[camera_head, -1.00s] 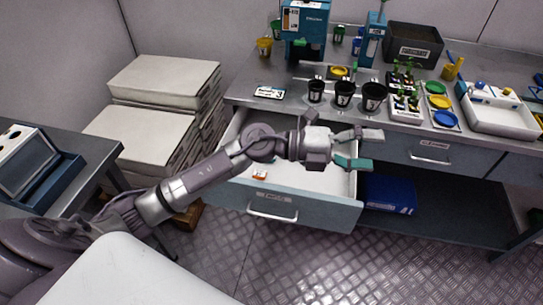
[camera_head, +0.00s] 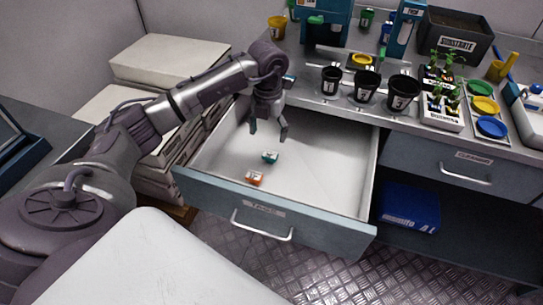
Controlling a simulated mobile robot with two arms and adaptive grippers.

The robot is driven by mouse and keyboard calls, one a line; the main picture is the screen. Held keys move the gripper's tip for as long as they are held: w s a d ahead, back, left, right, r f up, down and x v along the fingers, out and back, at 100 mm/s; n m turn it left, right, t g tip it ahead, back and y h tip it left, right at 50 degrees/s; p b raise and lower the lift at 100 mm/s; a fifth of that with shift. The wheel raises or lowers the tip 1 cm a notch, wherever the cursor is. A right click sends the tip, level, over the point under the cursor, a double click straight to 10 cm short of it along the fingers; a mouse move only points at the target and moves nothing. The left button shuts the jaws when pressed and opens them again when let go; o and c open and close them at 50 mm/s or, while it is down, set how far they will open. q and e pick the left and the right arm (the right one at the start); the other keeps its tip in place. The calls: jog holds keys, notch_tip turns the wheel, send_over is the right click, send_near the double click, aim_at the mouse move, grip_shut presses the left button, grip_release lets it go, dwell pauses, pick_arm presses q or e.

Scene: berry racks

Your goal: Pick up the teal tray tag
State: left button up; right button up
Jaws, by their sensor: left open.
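The teal tray tag (camera_head: 270,157) lies on the floor of the open drawer (camera_head: 325,180), left of its middle. It is a small block with a pale label. An orange tag (camera_head: 254,178) lies close to it, nearer the drawer front. My left gripper (camera_head: 268,133) hangs over the left back part of the drawer, fingers pointing down. It is open and empty, above and a little behind the teal tag, apart from it. My right gripper is not in view.
The bench top behind the drawer holds black pots (camera_head: 367,86), seedling trays (camera_head: 440,108) and a tray of coloured dishes (camera_head: 491,127). Stacked pale slabs (camera_head: 165,62) stand left of the drawer. A blue box (camera_head: 410,207) sits on the lower shelf at right.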

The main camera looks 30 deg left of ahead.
aim_at(271, 153)
pick_arm(q)
notch_tip(271, 153, down, 4)
jog(key=shift+w+r, duration=0.15)
jog(key=shift+r, duration=0.1)
jog(key=shift+d+f, duration=0.1)
jog(key=shift+f, duration=0.8)
notch_tip(271, 153, down, 4)
jog(key=shift+w+d+r+p, duration=0.1)
jog(key=shift+d+r+p, duration=0.05)
jog(key=shift+p, duration=0.15)
jog(key=shift+f, duration=0.35)
jog(key=c, duration=0.9)
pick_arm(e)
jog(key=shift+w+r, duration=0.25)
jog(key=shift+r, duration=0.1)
